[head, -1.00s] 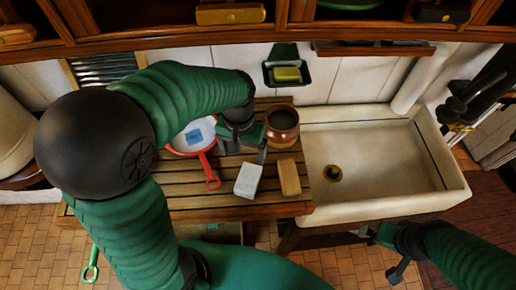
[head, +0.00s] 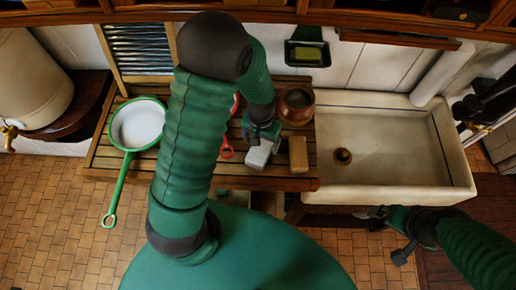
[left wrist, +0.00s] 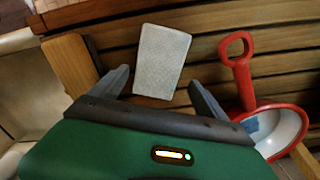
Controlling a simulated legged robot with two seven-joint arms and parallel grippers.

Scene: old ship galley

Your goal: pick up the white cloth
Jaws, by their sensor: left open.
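The white cloth (head: 258,154) is a folded, pale rectangular block lying on the slatted wooden counter. It shows more fully in the left wrist view (left wrist: 161,58). My left gripper (head: 262,138) is open and reaches down over it. In the left wrist view the two fingers (left wrist: 158,84) point toward the cloth, one to each side of its near end, with nothing gripped. I cannot tell the exact height above it. In the head view the gripper hides the cloth's far end. My right gripper (head: 386,235) is at the lower right, open and empty, away from the counter.
A tan block (head: 298,155) lies right beside the cloth, with a brown pot (head: 296,106) behind. A red pan (left wrist: 299,125) holding something blue lies at the other side, mostly hidden by my arm in the head view. A green pan (head: 115,130) is farther left. The sink (head: 390,180) is right.

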